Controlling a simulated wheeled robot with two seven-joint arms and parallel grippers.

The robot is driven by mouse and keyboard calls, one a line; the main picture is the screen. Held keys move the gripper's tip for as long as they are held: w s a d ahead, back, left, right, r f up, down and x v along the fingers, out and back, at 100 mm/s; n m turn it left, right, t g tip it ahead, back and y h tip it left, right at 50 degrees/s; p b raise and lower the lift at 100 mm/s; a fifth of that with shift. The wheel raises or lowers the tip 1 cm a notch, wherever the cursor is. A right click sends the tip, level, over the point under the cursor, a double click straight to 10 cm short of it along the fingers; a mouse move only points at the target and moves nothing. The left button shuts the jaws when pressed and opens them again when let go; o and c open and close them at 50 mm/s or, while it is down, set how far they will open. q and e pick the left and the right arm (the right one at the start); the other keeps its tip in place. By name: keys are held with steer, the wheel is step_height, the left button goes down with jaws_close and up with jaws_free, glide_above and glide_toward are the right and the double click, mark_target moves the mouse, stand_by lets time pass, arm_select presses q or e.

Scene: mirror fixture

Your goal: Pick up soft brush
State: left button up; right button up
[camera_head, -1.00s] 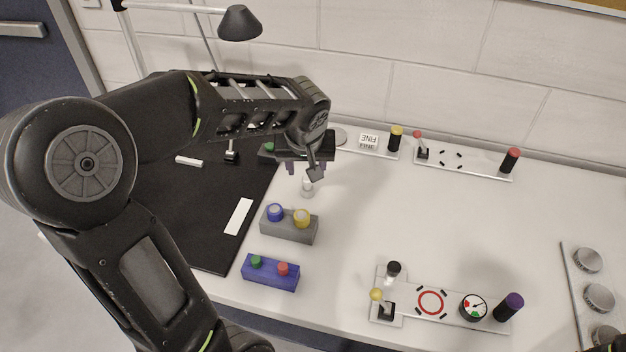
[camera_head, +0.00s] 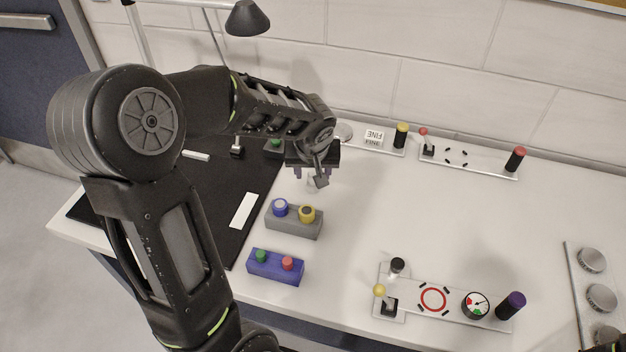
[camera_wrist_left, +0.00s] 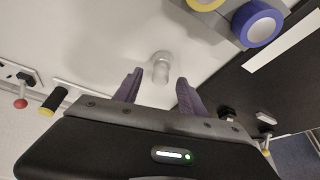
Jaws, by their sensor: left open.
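A small pale, upright, cylinder-like thing (camera_head: 312,184), which looks like the soft brush, stands on the white table just below my left gripper. In the left wrist view this pale thing (camera_wrist_left: 161,66) shows ahead of and between the fingertips, with clear space on both sides. My left gripper (camera_head: 312,173) is open and empty, its purple fingers pointing down. It also shows in the left wrist view (camera_wrist_left: 158,82). In the head view the gripper hides the top of the pale thing. My right gripper is not in view.
A grey block (camera_head: 293,223) with blue and yellow knobs stands close in front, and a blue block (camera_head: 275,267) nearer. A black mat (camera_head: 215,215) lies left. A gauge panel (camera_head: 450,303) is front right. The table's middle right is clear.

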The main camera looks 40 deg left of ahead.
arm_select(q)
steer(key=shift+x, duration=1.1)
steer(key=shift+c, duration=0.5)
jaws_close()
